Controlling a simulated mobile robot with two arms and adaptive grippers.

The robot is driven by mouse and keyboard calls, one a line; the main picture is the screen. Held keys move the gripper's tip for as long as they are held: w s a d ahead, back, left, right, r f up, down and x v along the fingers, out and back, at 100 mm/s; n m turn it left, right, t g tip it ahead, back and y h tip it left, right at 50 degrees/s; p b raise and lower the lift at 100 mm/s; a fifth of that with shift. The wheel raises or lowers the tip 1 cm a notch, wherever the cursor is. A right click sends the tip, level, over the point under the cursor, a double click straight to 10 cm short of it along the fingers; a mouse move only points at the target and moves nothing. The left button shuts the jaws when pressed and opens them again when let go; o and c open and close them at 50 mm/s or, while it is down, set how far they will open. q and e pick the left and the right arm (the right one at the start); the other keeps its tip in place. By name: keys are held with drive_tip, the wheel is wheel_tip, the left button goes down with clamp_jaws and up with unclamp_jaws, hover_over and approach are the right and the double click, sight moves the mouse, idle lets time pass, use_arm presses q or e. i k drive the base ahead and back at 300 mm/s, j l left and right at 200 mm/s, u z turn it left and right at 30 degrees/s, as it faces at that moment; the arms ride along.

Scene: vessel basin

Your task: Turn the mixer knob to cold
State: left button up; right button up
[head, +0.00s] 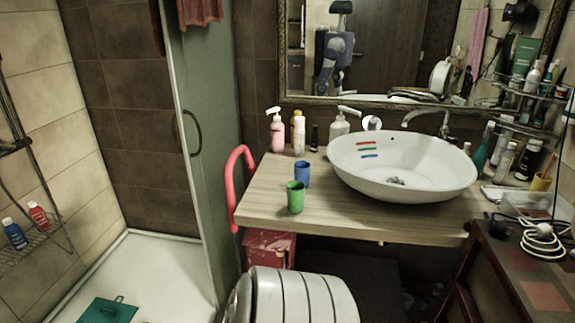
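The white oval basin (350,180) stands on the wooden counter at the right of the head view. A metal tap (425,112) rises behind the basin with its spout curving to the left. A small round white piece with a dark centre (372,123) shows behind the basin's back rim; I cannot tell whether it is the mixer knob. No knob setting can be read. Neither of my grippers shows in the head view. The mirror (385,45) reflects a robot body, but its grippers are not clear.
A blue cup (302,174) and a green cup (296,197) stand on the counter's (262,200) left part. Bottles crowd its back and right side. A white striped rounded object (292,297) is in front. A cabinet with cables (540,240) stands at right.

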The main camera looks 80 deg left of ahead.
sight(373, 121)
drive_tip(key=j+u, duration=0.15)
drive_tip(key=u, duration=1.9)
drive_tip(key=i+j+u, duration=0.45)
drive_tip(key=l, duration=0.1)
